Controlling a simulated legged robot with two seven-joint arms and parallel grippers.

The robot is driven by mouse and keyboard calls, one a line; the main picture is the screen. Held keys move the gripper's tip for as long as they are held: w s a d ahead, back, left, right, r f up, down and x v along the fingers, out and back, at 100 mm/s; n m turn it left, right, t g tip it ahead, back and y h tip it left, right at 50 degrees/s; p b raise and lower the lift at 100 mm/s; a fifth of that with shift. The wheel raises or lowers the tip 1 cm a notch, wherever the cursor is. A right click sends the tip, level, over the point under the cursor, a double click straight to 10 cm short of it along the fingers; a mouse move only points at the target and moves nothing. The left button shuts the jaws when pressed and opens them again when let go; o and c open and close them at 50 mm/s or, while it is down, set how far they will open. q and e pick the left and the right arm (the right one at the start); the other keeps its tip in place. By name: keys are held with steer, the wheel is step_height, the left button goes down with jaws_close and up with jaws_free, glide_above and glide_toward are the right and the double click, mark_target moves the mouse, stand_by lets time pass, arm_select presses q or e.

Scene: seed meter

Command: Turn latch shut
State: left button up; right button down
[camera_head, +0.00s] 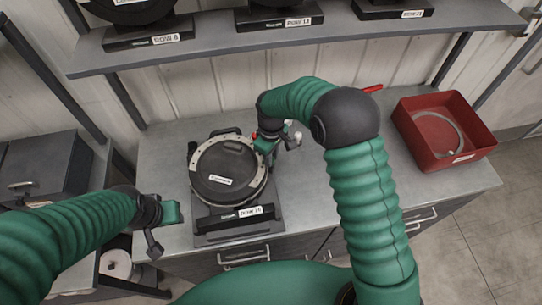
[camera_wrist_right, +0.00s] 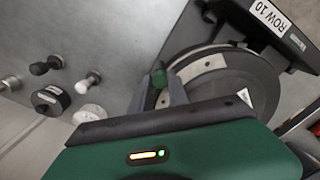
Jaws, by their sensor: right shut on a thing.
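The seed meter (camera_head: 228,170), a round black housing with a labelled lid, sits on a dark stand marked ROW 10 on the bench; it also shows in the wrist view (camera_wrist_right: 225,75). The latch (camera_wrist_right: 160,78), a small green-tipped lever, is at the housing's rim beside a pale metal plate. My right gripper (camera_head: 268,146) is at the meter's right edge, its fingers (camera_wrist_right: 162,92) closed about the latch. The fingers partly hide the latch in the wrist view. My left gripper (camera_head: 165,222) is left of the stand, apart from the meter; its jaw opening is unclear.
A red bin (camera_head: 445,135) with a pale ring inside stands at the right. A shelf (camera_head: 215,45) with other meters runs above the back. Small black and white knobs (camera_wrist_right: 70,85) lie on the bench near the right gripper.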

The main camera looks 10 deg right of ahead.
steer(key=shift+w+r+n, duration=0.1)
steer(key=shift+w+n, duration=0.05)
steer(key=shift+n, duration=0.45)
steer(key=c, duration=1.3)
jaws_free()
steer(key=shift+o, duration=0.2)
step_height(320, 180, up, 17)
steer(key=b, duration=0.3)
steer(key=shift+f, duration=0.2)
steer(key=shift+f, duration=0.1)
